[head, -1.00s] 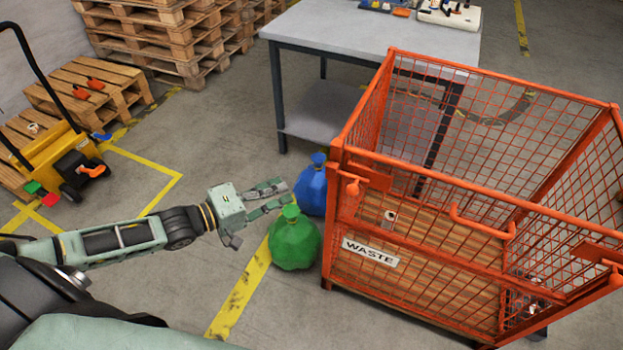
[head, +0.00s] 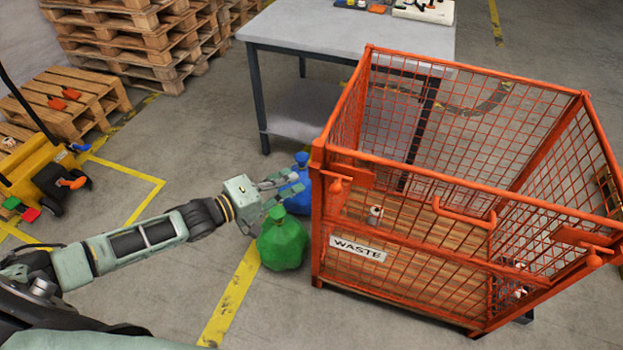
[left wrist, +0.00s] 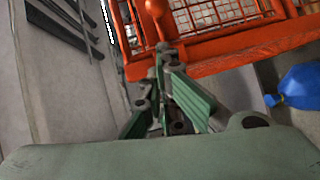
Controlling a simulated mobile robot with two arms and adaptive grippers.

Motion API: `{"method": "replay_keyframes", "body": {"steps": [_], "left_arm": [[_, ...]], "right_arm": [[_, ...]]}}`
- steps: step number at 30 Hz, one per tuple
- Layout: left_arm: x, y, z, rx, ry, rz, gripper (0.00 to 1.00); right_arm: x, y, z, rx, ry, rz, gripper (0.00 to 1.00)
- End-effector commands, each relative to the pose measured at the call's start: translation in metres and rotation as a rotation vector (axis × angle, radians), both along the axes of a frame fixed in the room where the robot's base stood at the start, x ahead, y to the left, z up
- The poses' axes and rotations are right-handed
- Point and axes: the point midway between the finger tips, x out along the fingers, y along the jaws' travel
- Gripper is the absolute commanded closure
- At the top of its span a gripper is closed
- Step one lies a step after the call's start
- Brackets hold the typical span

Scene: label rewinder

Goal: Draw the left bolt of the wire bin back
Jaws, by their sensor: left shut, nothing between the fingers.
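The orange wire bin (head: 318,235), with a WASTE sign on its front, stands right of centre in the head view. Its left bolt (head: 337,186) shows as an orange knob at the front left corner, below the top rail. In the left wrist view, an orange knob (left wrist: 155,8) stands at the top, beyond the fingers. My left gripper (head: 288,186) is shut and empty, left of the bin's front left corner and apart from the bolt. It also shows in the left wrist view (left wrist: 165,75). My right gripper is not in view.
A green bag (head: 283,243) and a blue bag (head: 298,195) stand beside the bin's left side, close to my left gripper. A grey table (head: 330,32) stands behind. A right bolt (head: 594,260) shows at the bin's other front corner.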

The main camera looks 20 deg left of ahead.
Motion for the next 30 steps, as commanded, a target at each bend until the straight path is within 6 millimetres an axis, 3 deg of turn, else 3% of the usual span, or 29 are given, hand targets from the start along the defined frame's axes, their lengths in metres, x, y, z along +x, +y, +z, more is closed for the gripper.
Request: {"method": "replay_keyframes", "body": {"steps": [3,12,26,30], "left_arm": [[0.021,-0.015,0.0,-0.004,-0.003,-0.001,1.0],[0.025,-0.048,-0.009,-0.001,0.0,0.0,1.0],[0.025,-0.056,-0.01,-0.002,0.0,0.0,1.0],[0.024,-0.08,-0.008,-0.007,0.0,-0.001,1.0]], "right_arm": [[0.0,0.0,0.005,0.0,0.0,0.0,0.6],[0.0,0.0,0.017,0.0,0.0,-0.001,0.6],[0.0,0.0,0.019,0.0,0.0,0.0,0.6],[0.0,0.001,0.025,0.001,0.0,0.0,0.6]]}}
